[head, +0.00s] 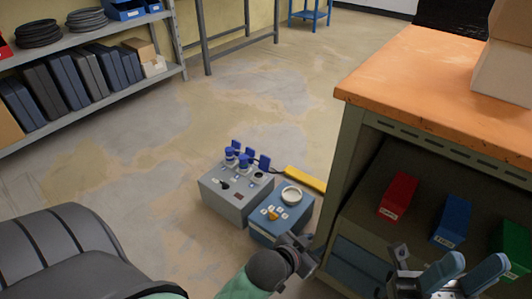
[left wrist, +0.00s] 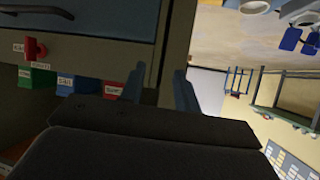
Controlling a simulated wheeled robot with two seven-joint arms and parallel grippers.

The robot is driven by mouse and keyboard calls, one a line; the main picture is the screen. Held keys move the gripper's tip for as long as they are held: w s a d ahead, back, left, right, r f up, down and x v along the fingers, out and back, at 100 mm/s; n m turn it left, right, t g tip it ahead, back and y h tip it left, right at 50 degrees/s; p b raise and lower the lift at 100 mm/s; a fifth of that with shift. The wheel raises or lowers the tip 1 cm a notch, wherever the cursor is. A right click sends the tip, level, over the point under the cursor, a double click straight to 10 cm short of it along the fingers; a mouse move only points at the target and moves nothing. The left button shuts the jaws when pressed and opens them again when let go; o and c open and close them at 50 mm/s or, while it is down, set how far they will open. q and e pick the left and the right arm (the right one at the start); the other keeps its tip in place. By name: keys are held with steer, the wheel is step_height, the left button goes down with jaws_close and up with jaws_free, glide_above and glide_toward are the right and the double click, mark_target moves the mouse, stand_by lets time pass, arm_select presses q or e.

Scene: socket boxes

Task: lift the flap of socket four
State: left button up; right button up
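A grey socket box (head: 236,190) stands on the floor. Several blue flaps (head: 264,163) stand up along its back edge, with blue round plugs or caps (head: 244,163) in front of them. Part of the flaps also shows at the upper right of the left wrist view (left wrist: 291,39). I cannot read which socket is four. My left gripper (head: 303,243) is just right of and in front of the boxes, touching no flap; the left wrist view shows its two blue fingers apart and empty (left wrist: 159,92). My right gripper (head: 462,272) is at the lower right, fingers apart and empty.
A blue box (head: 283,214) with a white ring and a yellow knob stands beside the grey box. A yellow bar (head: 305,179) lies behind it. The orange-topped workbench (head: 440,90) with coloured bins stands close on the right. The floor left of the boxes is clear.

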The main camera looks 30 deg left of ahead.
arm_select(q)
steer(key=s+a+f+m+g+y, duration=0.1)
steer(key=s+a+f+g, duration=0.1)
steer(key=f+g, duration=0.3)
steer(key=s+a+f+m+g+y, duration=0.1)
steer(key=s+a+f+g, duration=0.15)
steer(key=f, duration=0.45)
steer(key=w+f+m+g, duration=0.1)
steer(key=w+f+m, duration=0.4)
steer(key=w, duration=0.5)
steer(key=m+g+y, duration=0.1)
steer(key=m+g, duration=0.3)
steer(key=m, duration=0.4)
glide_toward(265, 163)
steer(key=f, duration=0.1)
steer(key=f+b, duration=0.1)
steer(key=f, duration=0.1)
steer(key=w+f+b, duration=0.1)
steer(key=f, duration=0.1)
steer(key=shift+a, duration=0.15)
